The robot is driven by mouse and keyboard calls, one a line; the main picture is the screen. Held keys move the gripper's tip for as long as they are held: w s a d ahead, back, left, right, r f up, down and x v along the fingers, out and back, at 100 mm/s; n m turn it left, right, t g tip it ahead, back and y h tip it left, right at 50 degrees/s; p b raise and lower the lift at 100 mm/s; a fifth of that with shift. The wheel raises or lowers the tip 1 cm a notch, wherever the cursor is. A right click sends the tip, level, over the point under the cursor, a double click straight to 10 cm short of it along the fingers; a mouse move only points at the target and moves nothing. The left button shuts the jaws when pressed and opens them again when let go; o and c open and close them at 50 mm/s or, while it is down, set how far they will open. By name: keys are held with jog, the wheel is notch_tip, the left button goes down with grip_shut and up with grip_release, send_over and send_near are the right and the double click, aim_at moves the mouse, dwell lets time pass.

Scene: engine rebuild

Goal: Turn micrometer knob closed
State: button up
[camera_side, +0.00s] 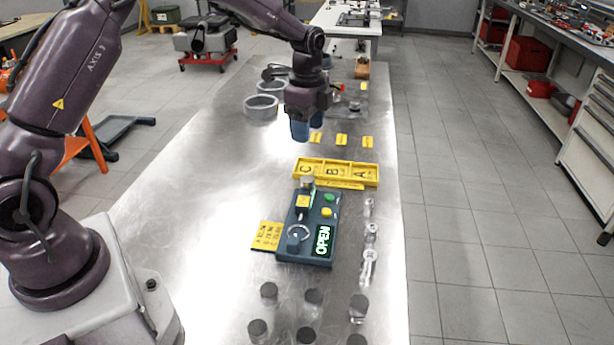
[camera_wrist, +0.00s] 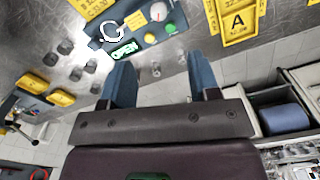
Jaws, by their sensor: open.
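The micrometer (camera_side: 290,250) is a dark blue-grey box on the metal table, its green display reading OPEN. It has a yellow and a green button, a metal ring and a silver knob (camera_side: 307,182) at its far end. In the wrist view, the micrometer (camera_wrist: 134,52) is near the top, with the pale round knob (camera_wrist: 158,12) at the upper edge. My gripper (camera_side: 307,128) is above the table, beyond the micrometer and apart from it. Its two blue fingers (camera_wrist: 162,78) are spread, with nothing between them.
A yellow tray (camera_side: 336,187) marked C, B, A lies just beyond the micrometer. A yellow label plate (camera_side: 267,236) is at its left. Small metal parts (camera_side: 370,232) stand to its right, and several dark-topped cylinders (camera_side: 313,297) stand in front. Metal rings (camera_side: 261,108) lie at the back left.

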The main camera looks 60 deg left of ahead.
aim_at(307, 179)
jog(key=shift+m, duration=0.3)
notch_tip(307, 179, down, 13)
dwell(0.4)
jog(key=c, duration=0.9)
